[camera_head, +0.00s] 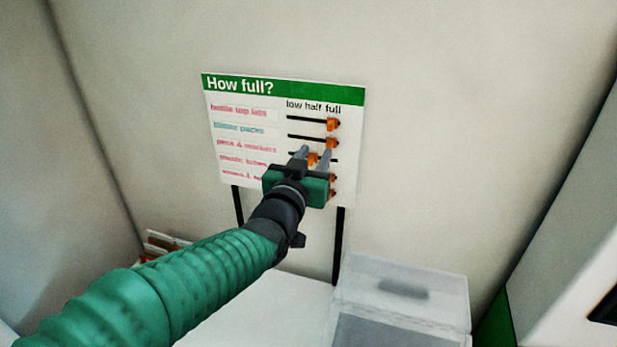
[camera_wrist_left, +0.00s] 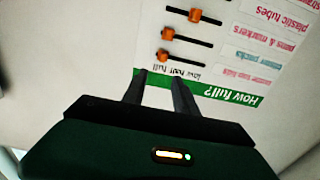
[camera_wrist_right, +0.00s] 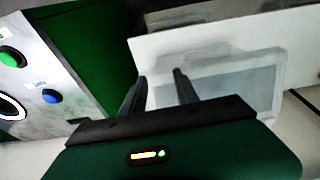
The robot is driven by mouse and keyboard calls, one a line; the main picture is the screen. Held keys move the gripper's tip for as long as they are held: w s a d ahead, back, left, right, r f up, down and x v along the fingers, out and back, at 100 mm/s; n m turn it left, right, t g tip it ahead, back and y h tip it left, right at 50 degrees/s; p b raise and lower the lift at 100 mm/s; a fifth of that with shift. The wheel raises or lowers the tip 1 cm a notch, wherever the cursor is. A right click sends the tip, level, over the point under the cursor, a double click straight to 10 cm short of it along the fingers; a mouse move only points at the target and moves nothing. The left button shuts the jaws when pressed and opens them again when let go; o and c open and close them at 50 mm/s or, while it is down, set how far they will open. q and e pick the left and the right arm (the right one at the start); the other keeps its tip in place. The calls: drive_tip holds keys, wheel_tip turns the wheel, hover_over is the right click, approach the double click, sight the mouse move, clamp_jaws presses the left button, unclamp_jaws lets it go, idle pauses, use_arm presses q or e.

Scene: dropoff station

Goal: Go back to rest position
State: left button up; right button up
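My left gripper (camera_head: 314,152) is in front of the white "How full?" board (camera_head: 225,112) on the back wall. Its fingers stand apart with nothing held between them, as the left wrist view (camera_wrist_left: 156,76) shows. The board (camera_wrist_left: 205,88) appears upside down there, past the fingertips. Orange sliders sit on black tracks; the top one (camera_head: 333,124) and second one (camera_head: 331,142) are at the right, the third (camera_head: 313,158) further left. The gripper hides part of the lower rows. My right gripper (camera_wrist_right: 160,77) is out of the head view; its fingers are apart and empty.
A clear lidded bin (camera_head: 405,288) stands below the board at right; a translucent bin also shows in the right wrist view (camera_wrist_right: 235,85). A panel with a green button (camera_wrist_right: 10,57) and blue button (camera_wrist_right: 52,96) is at left there. White surface (camera_head: 255,315) below the board is bare.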

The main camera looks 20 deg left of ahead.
use_arm(q)
drive_tip(key=s+a+f+g+b, duration=0.1)
drive_tip(key=s+f+g, duration=0.35)
drive_tip(key=f, duration=0.75)
drive_tip(key=s+a+f+g+b, duration=0.1)
drive_tip(key=s+f+g, duration=0.3)
drive_tip(key=f, duration=0.7)
drive_tip(key=s+a+f+g, duration=0.1)
drive_tip(key=s+f+g, duration=0.2)
drive_tip(key=s+f, duration=0.5)
drive_tip(key=s+a+f+g+b, duration=0.1)
drive_tip(key=s+f+g, duration=0.3)
drive_tip(key=s+f, duration=0.4)
drive_tip(key=shift+s+a+f+y, duration=0.25)
drive_tip(key=shift+s+f+y, duration=0.05)
drive_tip(key=shift+s, duration=0.8)
